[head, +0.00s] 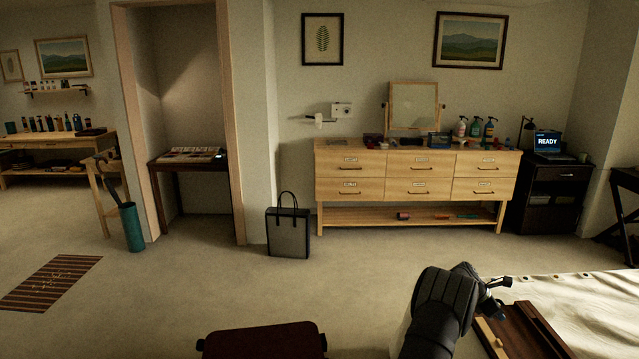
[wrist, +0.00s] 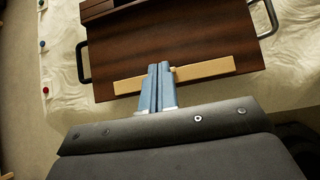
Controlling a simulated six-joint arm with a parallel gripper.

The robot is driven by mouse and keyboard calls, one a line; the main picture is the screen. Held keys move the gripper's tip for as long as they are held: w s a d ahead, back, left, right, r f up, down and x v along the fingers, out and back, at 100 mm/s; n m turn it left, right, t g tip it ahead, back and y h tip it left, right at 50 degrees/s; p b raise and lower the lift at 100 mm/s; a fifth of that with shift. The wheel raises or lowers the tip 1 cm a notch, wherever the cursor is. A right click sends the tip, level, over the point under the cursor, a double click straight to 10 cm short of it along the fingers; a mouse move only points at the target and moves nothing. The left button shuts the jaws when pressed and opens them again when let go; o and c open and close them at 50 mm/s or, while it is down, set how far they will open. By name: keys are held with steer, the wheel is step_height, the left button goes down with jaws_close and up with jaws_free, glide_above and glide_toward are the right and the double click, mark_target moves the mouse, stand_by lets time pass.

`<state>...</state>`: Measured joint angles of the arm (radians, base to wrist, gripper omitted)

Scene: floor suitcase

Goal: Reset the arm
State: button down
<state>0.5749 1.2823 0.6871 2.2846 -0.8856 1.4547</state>
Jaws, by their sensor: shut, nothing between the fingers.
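My gripper (wrist: 158,70) is in the lower middle of the wrist view. Its two blue fingers are together with nothing between them. They point over a dark brown wooden tray (wrist: 190,35) with black handles and a light wood strip (wrist: 205,70). The fingers overlap the strip in the picture; I cannot tell whether they touch it. In the head view my gripper (head: 493,297) is at the lower right, beside the brown tray (head: 540,335), with its fingertips hard to make out.
The tray lies on a cream cloth surface (head: 590,290). A dark red suitcase (head: 262,341) stands at the bottom centre. A wooden dresser (head: 415,172) and a grey bag (head: 288,232) stand at the back. A striped mat (head: 50,283) lies left. The floor between is clear.

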steer(key=f, duration=0.2)
steer(key=d+f, duration=0.1)
steer(key=f, duration=0.1)
steer(key=d+f, duration=0.1)
steer(key=shift+d+f, duration=0.15)
steer(key=shift+f, duration=0.25)
steer(key=a+f+h, duration=0.1)
steer(key=a, duration=0.1)
steer(key=a+f+h, duration=0.1)
steer(key=a+f, duration=0.1)
steer(key=a, duration=0.1)
steer(key=a+f+h, duration=0.1)
steer(key=a, duration=0.1)
steer(key=shift+a+f, duration=0.3)
steer(key=shift+f, duration=0.1)
steer(key=a+r, duration=0.5)
steer(key=a, duration=0.7)
steer(key=s+a+r+h, duration=0.1)
steer(key=a+r, duration=0.4)
steer(key=a, duration=0.7)
steer(key=shift+a+r+h, duration=0.25)
steer(key=shift+r+h, duration=0.05)
steer(key=shift+r, duration=0.1)
steer(key=d+f, duration=0.4)
steer(key=d, duration=0.5)
steer(key=d+f+y, duration=0.1)
steer(key=d+f, duration=0.4)
steer(key=d, duration=0.5)
steer(key=shift+w, duration=0.45)
